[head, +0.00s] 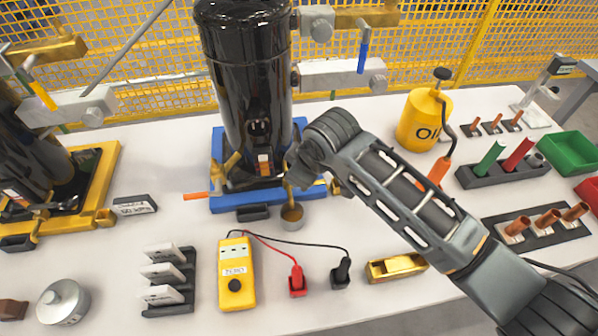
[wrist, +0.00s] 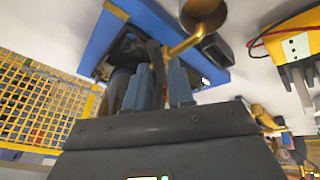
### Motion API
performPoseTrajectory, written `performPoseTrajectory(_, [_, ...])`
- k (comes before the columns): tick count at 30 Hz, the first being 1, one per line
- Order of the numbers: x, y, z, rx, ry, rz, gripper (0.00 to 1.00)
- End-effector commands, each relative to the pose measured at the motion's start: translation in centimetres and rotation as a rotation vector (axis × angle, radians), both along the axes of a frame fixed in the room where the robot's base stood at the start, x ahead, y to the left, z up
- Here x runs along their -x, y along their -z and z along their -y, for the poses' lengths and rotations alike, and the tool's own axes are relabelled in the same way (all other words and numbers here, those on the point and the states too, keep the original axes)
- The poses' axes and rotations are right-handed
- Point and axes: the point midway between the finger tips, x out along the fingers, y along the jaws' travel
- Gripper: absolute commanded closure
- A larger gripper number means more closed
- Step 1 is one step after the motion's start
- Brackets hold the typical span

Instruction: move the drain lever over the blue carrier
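The blue carrier (head: 262,200) is a blue frame under a tall black compressor (head: 247,80); it also shows in the wrist view (wrist: 105,42). A brass drain pipe (wrist: 180,48) with a round cup end runs out past the carrier's edge. A dark lever (wrist: 154,55), which looks like the drain lever, stands by the pipe between my fingertips. My gripper (wrist: 160,88) has its two blue-grey fingers on either side of it, a narrow gap apart. Contact is unclear. In the head view my wrist hides most of the fingers beside the carrier's front right.
A yellow meter (head: 236,272) with red and black leads lies in front of the carrier. A small brass cup (head: 291,215) is at the carrier's front edge. A second compressor on a yellow carrier (head: 98,190) is left. A yellow oil can (head: 424,120) stands right.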

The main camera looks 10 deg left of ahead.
Motion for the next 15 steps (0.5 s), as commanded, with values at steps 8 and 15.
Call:
performPoseTrajectory(8, [-0.01,-0.03,-0.02,-0.001,-0.001,0.001,0.61])
performPoseTrajectory(15, [0.21,-0.72,0.20,-0.002,0.000,0.001,0.61])
